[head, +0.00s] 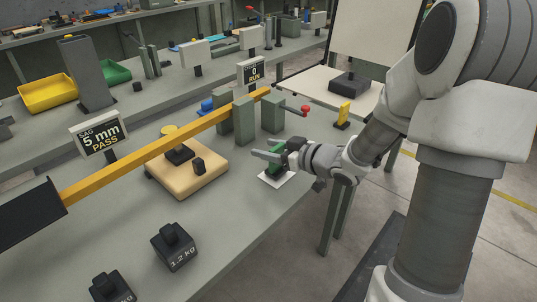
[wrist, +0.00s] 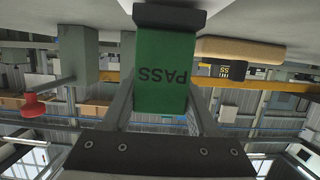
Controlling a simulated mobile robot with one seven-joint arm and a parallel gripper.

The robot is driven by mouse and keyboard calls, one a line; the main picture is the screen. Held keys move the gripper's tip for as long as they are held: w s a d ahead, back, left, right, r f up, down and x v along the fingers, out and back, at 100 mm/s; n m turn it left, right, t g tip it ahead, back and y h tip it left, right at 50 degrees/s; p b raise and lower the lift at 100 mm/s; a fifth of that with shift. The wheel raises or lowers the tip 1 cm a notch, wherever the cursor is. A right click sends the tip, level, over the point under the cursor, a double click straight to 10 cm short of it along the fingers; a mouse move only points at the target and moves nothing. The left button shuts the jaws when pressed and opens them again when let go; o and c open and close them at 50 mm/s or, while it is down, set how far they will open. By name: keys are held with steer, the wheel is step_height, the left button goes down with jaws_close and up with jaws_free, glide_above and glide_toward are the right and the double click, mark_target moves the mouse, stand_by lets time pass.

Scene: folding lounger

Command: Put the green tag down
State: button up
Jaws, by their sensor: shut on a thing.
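The green tag (wrist: 160,75) reads PASS, upside down in the wrist view, and has a dark base (wrist: 170,17) at the top of that picture. My gripper (wrist: 158,97) is shut on the tag, with a finger along each side. In the head view the tag (head: 277,155) is a small green patch at my gripper (head: 272,156), partly hidden by the fingers. It is over a white card (head: 278,179) near the table's right edge. I cannot tell whether the base touches the card.
Green-grey posts (head: 243,120) and a red-knobbed lever (head: 305,110) stand just behind my gripper. A yellow bar (head: 150,153) runs left from them above a wooden block (head: 187,180). Dark weights (head: 174,247) stand at the front. The grey table (head: 225,225) is clear between.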

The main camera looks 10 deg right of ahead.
steer(key=shift+f, duration=0.1)
steer(key=shift+f, duration=0.1)
steer(key=o, duration=1.4)
steer(key=shift+r, duration=0.2)
steer(key=shift+p+v, duration=2.2)
steer(key=shift+v, duration=3.8)
